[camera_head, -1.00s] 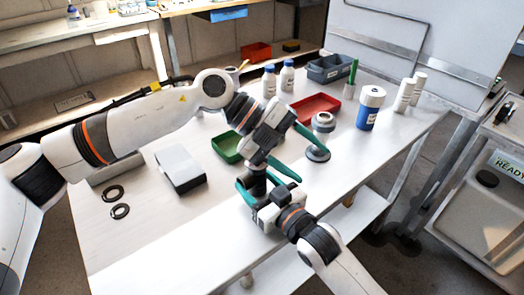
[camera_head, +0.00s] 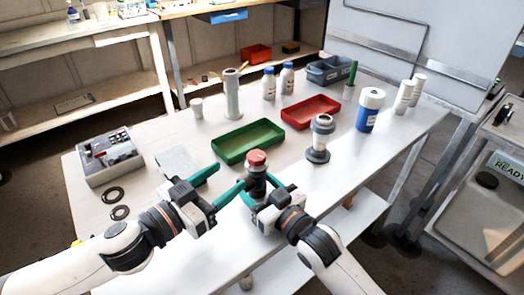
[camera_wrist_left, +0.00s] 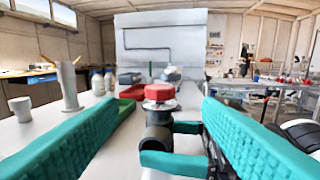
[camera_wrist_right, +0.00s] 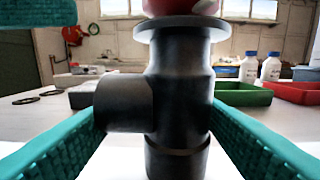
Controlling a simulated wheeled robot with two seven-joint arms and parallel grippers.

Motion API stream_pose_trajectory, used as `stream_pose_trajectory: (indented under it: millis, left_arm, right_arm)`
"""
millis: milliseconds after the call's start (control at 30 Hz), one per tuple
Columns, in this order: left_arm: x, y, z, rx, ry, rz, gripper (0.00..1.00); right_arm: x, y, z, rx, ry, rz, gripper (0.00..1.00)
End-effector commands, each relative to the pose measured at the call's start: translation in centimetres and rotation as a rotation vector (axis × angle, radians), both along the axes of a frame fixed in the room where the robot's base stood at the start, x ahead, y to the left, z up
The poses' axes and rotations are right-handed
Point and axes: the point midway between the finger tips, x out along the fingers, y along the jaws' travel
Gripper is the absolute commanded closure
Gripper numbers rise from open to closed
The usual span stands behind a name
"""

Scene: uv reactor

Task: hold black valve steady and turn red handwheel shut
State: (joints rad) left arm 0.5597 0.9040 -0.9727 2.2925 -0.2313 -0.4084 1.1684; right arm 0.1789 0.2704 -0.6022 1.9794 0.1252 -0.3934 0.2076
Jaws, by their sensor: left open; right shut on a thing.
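The black valve (camera_wrist_right: 178,90) stands upright on the table's near side, with a side port and a flange at its top. The red handwheel (camera_head: 257,157) sits on top of it; it also shows in the left wrist view (camera_wrist_left: 160,92). My right gripper (camera_head: 258,190) is shut on the black valve's body from the near side. My left gripper (camera_head: 226,178) is open and empty. Its teal fingers lie left of the valve, pointing toward it. In the left wrist view the handwheel is ahead between the fingers, not touching them.
A green tray (camera_head: 222,152) and a red tray (camera_head: 300,122) lie behind the valve. A grey-capped fitting on a round base (camera_head: 319,152) stands to the right. A grey control box (camera_head: 107,160) and black rings (camera_head: 113,194) are at left.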

Motion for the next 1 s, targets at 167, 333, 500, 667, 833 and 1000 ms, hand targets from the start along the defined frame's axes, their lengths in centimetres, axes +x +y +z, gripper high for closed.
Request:
stream_pose_trajectory:
  millis: [167,333,500,667,833,1000]
  left_arm:
    - [1.4,-1.3,0.1,-0.003,0.001,0.004,0.41]
    - [3.9,-3.8,0.1,0.0,0.0,0.003,0.41]
    - [6.2,-6.1,0.1,0.001,0.001,0.002,0.41]
    - [7.7,-7.5,0.0,0.0,0.001,0.003,0.41]
    - [8.4,-8.2,0.0,0.001,0.001,0.003,0.41]
    - [8.5,-8.2,-0.1,0.002,0.002,0.003,0.41]
  right_arm:
    - [0.0,0.0,0.0,0.0,0.0,0.0,0.69]
    - [0.0,0.0,0.0,0.0,0.0,0.0,0.69]
    - [0.0,0.0,0.0,0.0,0.0,0.0,0.69]
    - [0.0,0.0,0.0,0.0,0.0,-0.001,0.69]
    - [0.0,0.0,0.0,0.0,0.0,-0.001,0.69]
    - [0.0,0.0,0.0,-0.001,-0.001,-0.001,0.69]
